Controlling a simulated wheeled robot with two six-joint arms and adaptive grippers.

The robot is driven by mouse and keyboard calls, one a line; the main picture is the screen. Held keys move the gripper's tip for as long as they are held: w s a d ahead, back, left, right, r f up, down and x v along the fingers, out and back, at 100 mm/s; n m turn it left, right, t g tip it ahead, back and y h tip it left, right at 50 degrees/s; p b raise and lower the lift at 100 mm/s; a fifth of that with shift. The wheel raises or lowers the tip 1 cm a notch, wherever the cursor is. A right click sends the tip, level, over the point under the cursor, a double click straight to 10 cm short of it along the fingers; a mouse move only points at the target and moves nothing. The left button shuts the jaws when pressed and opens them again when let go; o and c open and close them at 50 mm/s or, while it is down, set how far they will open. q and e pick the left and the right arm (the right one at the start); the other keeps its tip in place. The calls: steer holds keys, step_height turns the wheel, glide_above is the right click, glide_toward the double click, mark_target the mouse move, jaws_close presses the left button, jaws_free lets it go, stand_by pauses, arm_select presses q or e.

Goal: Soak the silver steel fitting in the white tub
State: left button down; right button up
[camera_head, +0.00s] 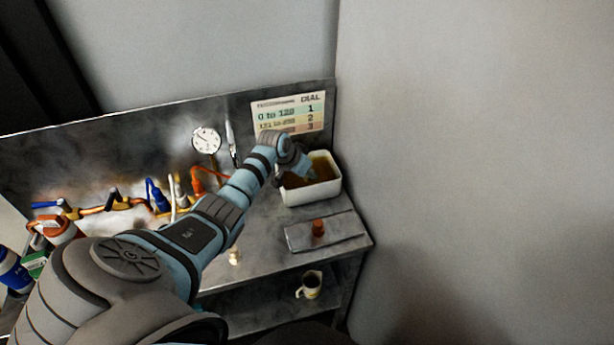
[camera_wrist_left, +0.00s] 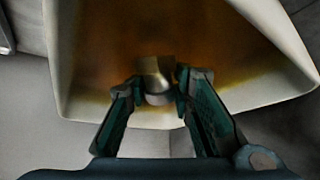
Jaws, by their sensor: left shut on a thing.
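The white tub (camera_head: 331,187) stands at the right end of the steel bench and holds brown liquid. In the left wrist view its pale wall (camera_wrist_left: 58,60) surrounds the brown inside. My left gripper (camera_wrist_left: 155,88) is shut on the silver steel fitting (camera_wrist_left: 154,72), a short shiny cylinder, and holds it over the tub's near part. I cannot tell whether the fitting touches the liquid. In the head view my left arm reaches to the tub, and its wrist hides the gripper and fitting. My right gripper is not in view.
A grey mat (camera_head: 342,228) with an orange-brown piece (camera_head: 318,227) lies in front of the tub. A dial chart (camera_head: 289,115) and a round gauge (camera_head: 206,140) are at the back panel. Pipes with valves (camera_head: 110,202) run at left. A mug (camera_head: 311,284) stands on the lower shelf.

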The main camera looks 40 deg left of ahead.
arm_select(q)
step_height(320, 180, up, 8)
steer(key=p, duration=0.6)
steer(key=shift+f+p, duration=0.15)
steer(key=shift+p, duration=0.25)
steer(key=shift+r, duration=1.2)
stand_by(0.6)
steer(key=shift+r, duration=2.05)
